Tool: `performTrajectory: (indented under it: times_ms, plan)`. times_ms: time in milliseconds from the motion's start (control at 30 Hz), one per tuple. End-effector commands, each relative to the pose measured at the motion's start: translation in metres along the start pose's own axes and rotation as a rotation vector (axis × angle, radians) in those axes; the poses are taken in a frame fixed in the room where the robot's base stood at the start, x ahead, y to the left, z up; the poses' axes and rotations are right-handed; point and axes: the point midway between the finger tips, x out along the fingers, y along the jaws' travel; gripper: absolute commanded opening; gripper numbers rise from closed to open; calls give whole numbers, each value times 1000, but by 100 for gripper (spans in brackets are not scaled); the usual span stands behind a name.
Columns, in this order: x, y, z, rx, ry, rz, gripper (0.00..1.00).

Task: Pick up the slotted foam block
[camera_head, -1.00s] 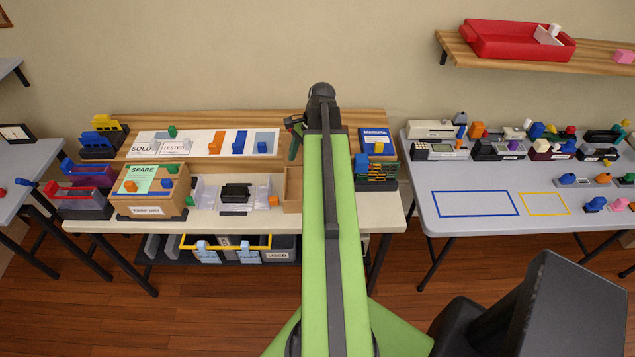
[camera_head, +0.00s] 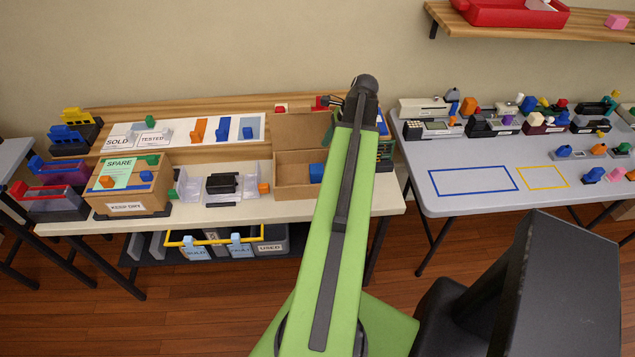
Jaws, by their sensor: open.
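I cannot single out the slotted foam block with certainty. A dark block (camera_head: 222,183) lies on the pale table between clear plastic pieces; it may be the foam, but its slots are too small to make out. My gripper (camera_head: 328,104) is at the far end of my green arm, above the back right of the table, to the right of the dark block and apart from it. It is open. Its fingers are small and partly hidden by my wrist, and a red thing shows beside them.
An open cardboard box (camera_head: 291,183) with a blue piece (camera_head: 317,172) inside stands partly behind my arm. A cardboard box labelled SPARE (camera_head: 156,196) stands left. A grey table (camera_head: 455,207) with handhelds is at the right. A red tray (camera_head: 510,14) sits on the wall shelf.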

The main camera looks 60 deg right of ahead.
Motion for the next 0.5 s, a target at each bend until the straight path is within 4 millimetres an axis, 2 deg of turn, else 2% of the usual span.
performTrajectory:
  times_ms: [33, 133, 200, 367, 500]
  plan:
    - [22, 0, -4, -1, 0, 0, 69]
    - [41, 0, -3, -1, 0, 1, 69]
    - [46, 0, -2, 0, 0, 0, 69]
    - [45, 0, 0, 1, 0, 0, 69]
    - [60, 0, -2, 0, 0, 0, 69]
